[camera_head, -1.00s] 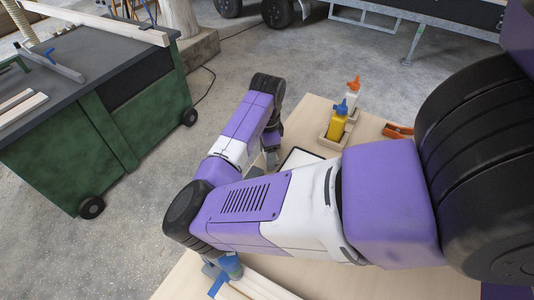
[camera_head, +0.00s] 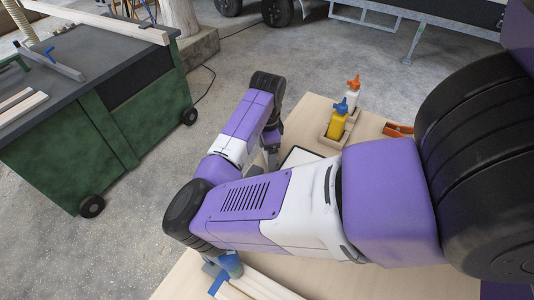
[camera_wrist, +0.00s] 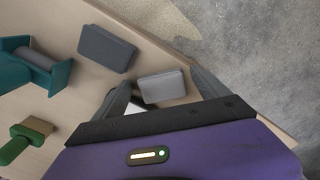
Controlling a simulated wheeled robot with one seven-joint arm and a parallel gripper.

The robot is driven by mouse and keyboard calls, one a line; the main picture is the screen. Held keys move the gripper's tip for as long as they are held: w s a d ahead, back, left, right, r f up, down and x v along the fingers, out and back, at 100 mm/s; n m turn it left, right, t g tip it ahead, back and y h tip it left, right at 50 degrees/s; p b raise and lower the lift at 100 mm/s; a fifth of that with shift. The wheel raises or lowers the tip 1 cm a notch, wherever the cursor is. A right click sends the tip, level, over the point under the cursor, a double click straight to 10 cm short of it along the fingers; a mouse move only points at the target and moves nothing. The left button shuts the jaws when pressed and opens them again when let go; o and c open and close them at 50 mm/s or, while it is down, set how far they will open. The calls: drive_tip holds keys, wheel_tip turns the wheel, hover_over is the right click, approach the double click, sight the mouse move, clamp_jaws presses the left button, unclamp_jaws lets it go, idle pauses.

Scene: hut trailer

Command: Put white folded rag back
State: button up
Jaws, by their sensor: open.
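In the wrist view, a light grey, rounded block-like piece (camera_wrist: 162,86) lies on the pale tabletop (camera_wrist: 165,40) between my gripper's fingers. It may be the white folded rag, but I cannot tell for sure. My gripper (camera_wrist: 165,88) is open, with one dark finger on each side of the piece; whether they touch it is unclear. A darker grey block (camera_wrist: 106,48) lies to the left, outside the fingers. A white patch (camera_wrist: 137,103) shows partly behind my gripper. In the head view, my arm hides most of this area.
A teal tool (camera_wrist: 35,60) and a green-handled brush (camera_wrist: 25,138) lie at the left in the wrist view. The head view shows yellow (camera_head: 338,122) and white (camera_head: 353,95) bottles in a wooden holder, and an orange tool (camera_head: 398,130). The table edge is close to my gripper.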

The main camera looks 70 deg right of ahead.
wheel_tip(320, 180, up, 12)
drive_tip(key=b, duration=0.1)
drive_tip(key=shift+f+b, duration=0.2)
drive_tip(key=shift+b, duration=0.15)
idle(0.4)
